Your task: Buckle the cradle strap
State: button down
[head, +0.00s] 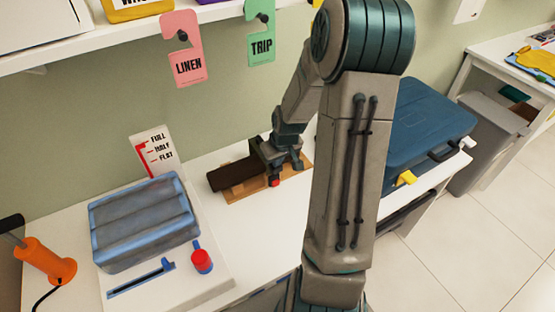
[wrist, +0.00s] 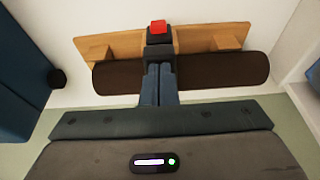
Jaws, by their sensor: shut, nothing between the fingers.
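A dark brown roll (head: 232,176) lies in a light wooden cradle (head: 236,197) on the white counter. In the wrist view the roll (wrist: 215,72) spans the picture, with the cradle (wrist: 200,40) beyond it. A dark strap piece (wrist: 159,52) crosses the roll's middle and ends at a buckle with a red button (wrist: 158,27). The red button (head: 275,183) also shows at the cradle's near side in the head view. My gripper (wrist: 158,72) is shut and empty, its fingertips over the roll's middle at the strap. I cannot tell whether they touch it. My gripper (head: 284,160) partly hides the strap in the head view.
A blue-grey ribbed bag (head: 143,222) lies left, near a red knob (head: 201,261) and an orange tool (head: 45,262). A blue suitcase (head: 425,125) stands right of my arm. Pink (head: 184,50) and green (head: 261,35) tags hang from the shelf above.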

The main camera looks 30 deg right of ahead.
aim_at(278, 172)
notch_tip(278, 172, down, 4)
jog(key=b, duration=0.3)
jog(key=shift+f, duration=0.2)
jog(key=shift+s+f+b, duration=0.15)
jog(key=shift+s+b, duration=0.1)
jog(key=shift+b, duration=0.1)
jog(key=shift+a+f, duration=0.1)
notch_tip(278, 172, up, 6)
jog(key=p, duration=0.4)
jog(key=shift+w+f, duration=0.1)
jog(key=shift+f, duration=0.05)
jog(key=v, duration=0.9)
dwell(0.4)
